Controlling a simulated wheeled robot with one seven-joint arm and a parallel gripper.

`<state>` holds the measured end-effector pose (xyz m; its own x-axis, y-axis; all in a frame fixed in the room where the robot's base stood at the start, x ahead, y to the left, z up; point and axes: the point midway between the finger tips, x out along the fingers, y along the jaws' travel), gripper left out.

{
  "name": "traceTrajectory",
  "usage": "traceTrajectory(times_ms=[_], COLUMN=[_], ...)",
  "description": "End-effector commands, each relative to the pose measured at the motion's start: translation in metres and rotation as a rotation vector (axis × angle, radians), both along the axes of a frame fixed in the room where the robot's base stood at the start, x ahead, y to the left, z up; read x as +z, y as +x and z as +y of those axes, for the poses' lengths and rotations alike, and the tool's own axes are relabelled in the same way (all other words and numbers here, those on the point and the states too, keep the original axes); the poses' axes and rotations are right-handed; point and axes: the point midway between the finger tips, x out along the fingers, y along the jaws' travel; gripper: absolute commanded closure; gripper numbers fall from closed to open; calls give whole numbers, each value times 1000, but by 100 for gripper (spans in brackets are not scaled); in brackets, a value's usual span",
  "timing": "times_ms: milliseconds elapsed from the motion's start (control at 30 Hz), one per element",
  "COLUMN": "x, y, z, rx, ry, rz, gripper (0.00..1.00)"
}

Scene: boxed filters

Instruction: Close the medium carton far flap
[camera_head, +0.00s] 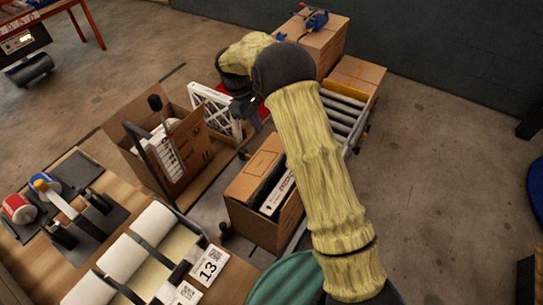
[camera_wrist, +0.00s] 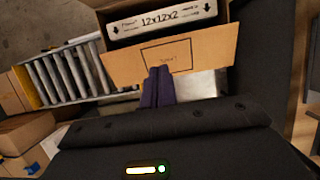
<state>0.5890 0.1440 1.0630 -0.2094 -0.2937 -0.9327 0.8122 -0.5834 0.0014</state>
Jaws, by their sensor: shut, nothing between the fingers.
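The medium carton (camera_head: 252,222) stands open below and beside my arm in the head view, with a white-framed filter (camera_head: 277,194) inside. Its far flap (camera_head: 256,168) is folded outward. In the wrist view the flap (camera_wrist: 205,52) spans the upper middle, with a printed rectangle on it, and the filter (camera_wrist: 165,20) marked 12x12x2 shows behind it. My gripper (camera_wrist: 158,72) is shut and empty. Its purple fingertips overlap the flap's outer edge in the wrist view; I cannot tell whether they touch it. In the head view my arm hides most of the gripper.
A larger open carton (camera_head: 190,165) holding filters stands to the left, with a white pleated filter (camera_head: 215,108) beside it. A roller conveyor (camera_head: 343,112) and closed boxes (camera_head: 318,45) lie behind my arm. A bench with label rolls (camera_head: 125,258) is at front left.

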Motion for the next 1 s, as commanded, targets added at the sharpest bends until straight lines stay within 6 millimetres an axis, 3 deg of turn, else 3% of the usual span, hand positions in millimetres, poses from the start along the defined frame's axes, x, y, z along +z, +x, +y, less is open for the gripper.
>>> traceTrajectory(times_ms=[367,1000], x=[-15,-114], y=[-4,-27], z=[-6,-37], rx=[0,1], ry=[1,1], rz=[3,3], gripper=[100,100])
